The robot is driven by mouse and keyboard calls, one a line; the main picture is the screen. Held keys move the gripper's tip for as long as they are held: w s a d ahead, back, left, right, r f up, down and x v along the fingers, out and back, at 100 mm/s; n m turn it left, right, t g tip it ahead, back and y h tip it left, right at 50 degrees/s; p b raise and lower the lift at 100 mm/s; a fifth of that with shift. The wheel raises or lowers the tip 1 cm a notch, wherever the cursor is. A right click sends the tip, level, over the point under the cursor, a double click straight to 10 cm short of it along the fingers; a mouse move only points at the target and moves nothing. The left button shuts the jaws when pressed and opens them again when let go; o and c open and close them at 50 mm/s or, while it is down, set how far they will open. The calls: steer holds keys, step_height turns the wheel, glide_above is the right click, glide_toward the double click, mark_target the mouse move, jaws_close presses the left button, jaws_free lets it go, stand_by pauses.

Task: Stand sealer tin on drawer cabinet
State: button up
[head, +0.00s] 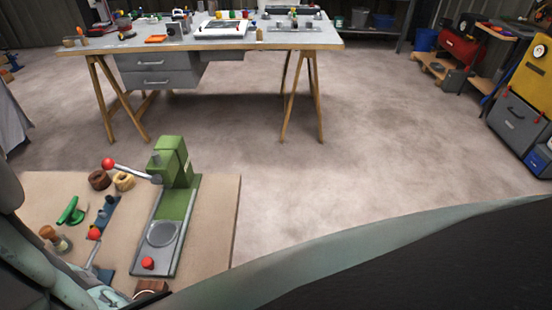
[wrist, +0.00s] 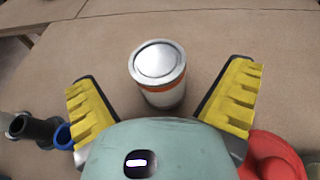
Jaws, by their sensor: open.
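A round tin (wrist: 157,65) with a silvery lid, an orange band and a pale body stands upright on a brown surface in the wrist view. I take it as the sealer tin, but no label is readable. My gripper (wrist: 163,80) is open, with one yellow finger on each side of the tin and visible gaps. The tin and my gripper cannot be made out in the head view. A grey two-drawer unit (head: 158,78) hangs under the far table. A grey cabinet (head: 514,124) stands at the far right; I cannot tell which is the drawer cabinet.
A green press (head: 178,205) stands on the near brown bench (head: 212,245) with rolls and small tools. In the wrist view, a red object (wrist: 270,155) and a dark, blue-ringed object (wrist: 40,130) flank my gripper. The middle floor is clear.

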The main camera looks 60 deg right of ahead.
steer(key=shift+b+x, duration=0.3)
steer(key=shift+x, duration=1.45)
steer(key=shift+s+a+r, duration=0.1)
steer(key=shift+a, duration=0.05)
steer(key=c, duration=1.4)
steer(key=shift+r, duration=0.1)
